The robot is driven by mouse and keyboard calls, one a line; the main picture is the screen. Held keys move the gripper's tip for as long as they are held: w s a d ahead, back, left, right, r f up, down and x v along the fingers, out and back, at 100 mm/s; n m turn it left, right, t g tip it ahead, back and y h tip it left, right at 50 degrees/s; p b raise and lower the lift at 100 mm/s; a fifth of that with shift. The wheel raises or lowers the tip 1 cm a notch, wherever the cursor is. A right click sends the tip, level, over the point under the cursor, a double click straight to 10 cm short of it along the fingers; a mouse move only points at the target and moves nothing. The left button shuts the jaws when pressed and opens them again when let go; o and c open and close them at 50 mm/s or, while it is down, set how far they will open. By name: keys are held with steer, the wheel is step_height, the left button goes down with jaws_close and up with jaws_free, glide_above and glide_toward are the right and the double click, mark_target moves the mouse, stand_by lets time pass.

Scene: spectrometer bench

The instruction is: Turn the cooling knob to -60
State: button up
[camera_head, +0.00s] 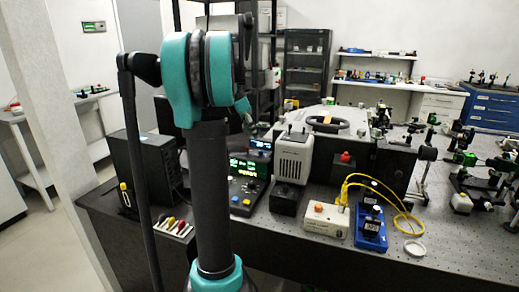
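A dark control unit (244,192) with small knobs and lit buttons stands on the bench just right of my arm. The knobs are too small to tell which is the cooling knob or what it is set to. A screen with green text (249,167) sits above the unit, and a smaller display (261,145) is above that. My arm stands upright in front of the bench and hides part of this area. My gripper does not show.
A black box (143,170) stands left of my arm, with coloured-handled tools (174,226) in front. Right of the control unit are a white camera-like device (293,158), a white box (324,222) with yellow cables, and a blue device (370,232). The front-right bench top (460,265) is clear.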

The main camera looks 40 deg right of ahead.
mark_target(261, 151)
steer(key=x, duration=0.9)
steer(key=shift+a, duration=0.1)
jaws_close()
